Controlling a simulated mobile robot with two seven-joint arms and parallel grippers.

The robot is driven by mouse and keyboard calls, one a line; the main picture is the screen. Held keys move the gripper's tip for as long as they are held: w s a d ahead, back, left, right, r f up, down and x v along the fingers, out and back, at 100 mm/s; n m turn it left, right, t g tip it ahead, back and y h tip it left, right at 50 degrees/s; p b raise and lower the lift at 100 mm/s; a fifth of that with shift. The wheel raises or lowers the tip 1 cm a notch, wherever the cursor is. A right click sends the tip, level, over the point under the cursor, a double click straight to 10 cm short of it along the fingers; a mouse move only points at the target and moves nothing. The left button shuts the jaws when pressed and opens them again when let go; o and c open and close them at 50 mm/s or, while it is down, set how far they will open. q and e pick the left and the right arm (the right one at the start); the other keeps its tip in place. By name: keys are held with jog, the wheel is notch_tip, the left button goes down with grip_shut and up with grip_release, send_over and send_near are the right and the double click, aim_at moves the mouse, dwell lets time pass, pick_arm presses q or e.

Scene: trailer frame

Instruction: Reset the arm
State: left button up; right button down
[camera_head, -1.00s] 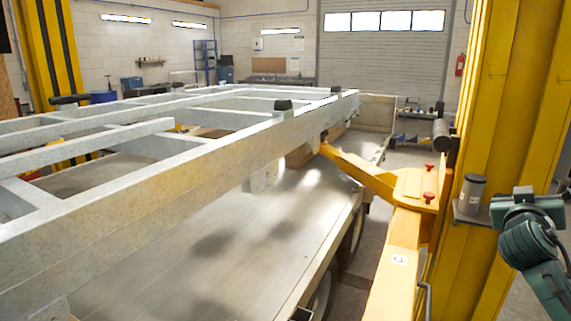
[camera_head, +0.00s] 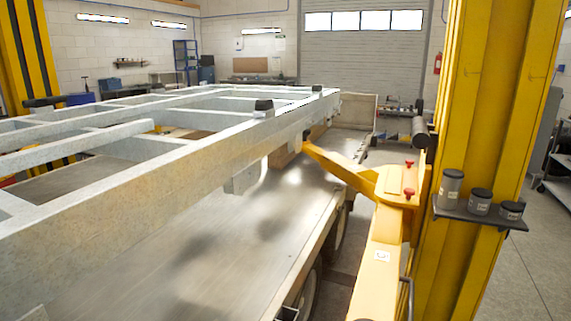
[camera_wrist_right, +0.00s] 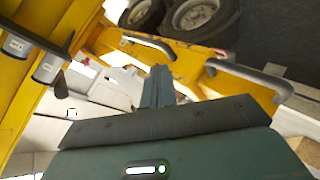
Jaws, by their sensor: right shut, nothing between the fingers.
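No part of either arm shows in the head view. In the right wrist view my right gripper (camera_wrist_right: 157,85) is shut with nothing held. Its teal fingers point away from the camera, above the dark gripper body. Beyond it are yellow lift parts, a yellow bar with dark handles (camera_wrist_right: 250,78) and trailer wheels (camera_wrist_right: 197,17). I cannot tell its exact distance from them. My left gripper is in neither current view.
The grey trailer frame (camera_head: 185,165) is raised above a flat metal deck (camera_head: 215,245). A yellow lift post (camera_head: 480,130) with a yellow arm (camera_head: 378,265) stands right. Its dark shelf (camera_head: 470,214) carries three grey canisters (camera_head: 450,188). Floor (camera_head: 535,260) is clear at lower right.

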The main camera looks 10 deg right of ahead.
jog(key=s+a+f+n+g+y, duration=0.1)
jog(key=s+a+f+g+y, duration=0.1)
jog(key=s+a+f, duration=0.4)
jog(key=s+a+f+n+g+y, duration=0.15)
jog(key=s+f, duration=0.25)
jog(key=s, duration=0.4)
jog(key=a+r+m+t, duration=0.1)
jog(key=a+m+t, duration=0.1)
jog(key=a+m, duration=0.7)
jog(key=w+a+y, duration=0.1)
jog(key=a, duration=0.6)
jog(key=shift+r, duration=0.2)
